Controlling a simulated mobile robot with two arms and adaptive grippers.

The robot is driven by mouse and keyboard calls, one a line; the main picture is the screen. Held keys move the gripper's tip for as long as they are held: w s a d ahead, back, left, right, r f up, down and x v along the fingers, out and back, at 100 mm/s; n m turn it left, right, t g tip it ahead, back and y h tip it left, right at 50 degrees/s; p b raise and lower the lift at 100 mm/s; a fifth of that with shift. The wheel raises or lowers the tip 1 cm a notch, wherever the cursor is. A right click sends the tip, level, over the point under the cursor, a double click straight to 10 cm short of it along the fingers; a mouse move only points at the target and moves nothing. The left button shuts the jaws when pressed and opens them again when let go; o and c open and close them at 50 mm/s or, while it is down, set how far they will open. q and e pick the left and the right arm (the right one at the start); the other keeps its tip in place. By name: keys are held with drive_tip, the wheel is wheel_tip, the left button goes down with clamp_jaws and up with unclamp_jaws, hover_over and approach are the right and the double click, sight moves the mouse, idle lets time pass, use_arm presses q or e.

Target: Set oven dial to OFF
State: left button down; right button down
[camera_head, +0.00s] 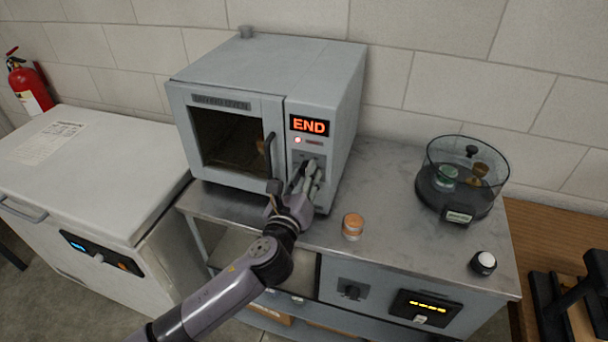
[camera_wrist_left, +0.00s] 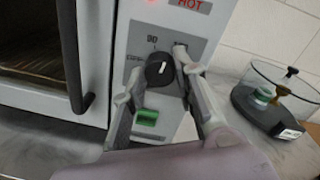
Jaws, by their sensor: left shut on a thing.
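The grey oven (camera_head: 265,65) stands on the counter, its door closed and its display (camera_head: 309,125) reading END in orange. A red light is lit below the display, beside a small label that reads HOT in the left wrist view. The round black oven dial (camera_wrist_left: 160,69) has a white pointer mark, which looks close to upright in that view. My left gripper (camera_head: 309,176) is at the oven's control panel, its fingers (camera_wrist_left: 163,76) on both sides of the dial and shut on it. In the head view the gripper hides most of the dial. My right gripper is not in view.
The black door handle (camera_wrist_left: 76,55) is just left of the gripper. A green switch (camera_wrist_left: 147,117) sits below the dial. An orange-lidded jar (camera_head: 352,226), a round clear-walled container (camera_head: 459,188) and a white-topped knob (camera_head: 484,263) are on the counter. A white chest (camera_head: 100,150) stands left.

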use_arm(q)
drive_tip(key=n+p, duration=0.1)
drive_tip(key=n, duration=0.8)
drive_tip(key=shift+r+n+g, duration=0.1)
drive_tip(key=shift+n+g, duration=0.2)
drive_tip(key=shift+n, duration=0.1)
drive_tip(key=shift+n+h+p, duration=0.5)
drive_tip(key=shift+n+p, duration=0.2)
drive_tip(key=shift+n, duration=3.7)
drive_tip(key=c, duration=1.3)
unclamp_jaws()
drive_tip(key=shift+a, duration=0.1)
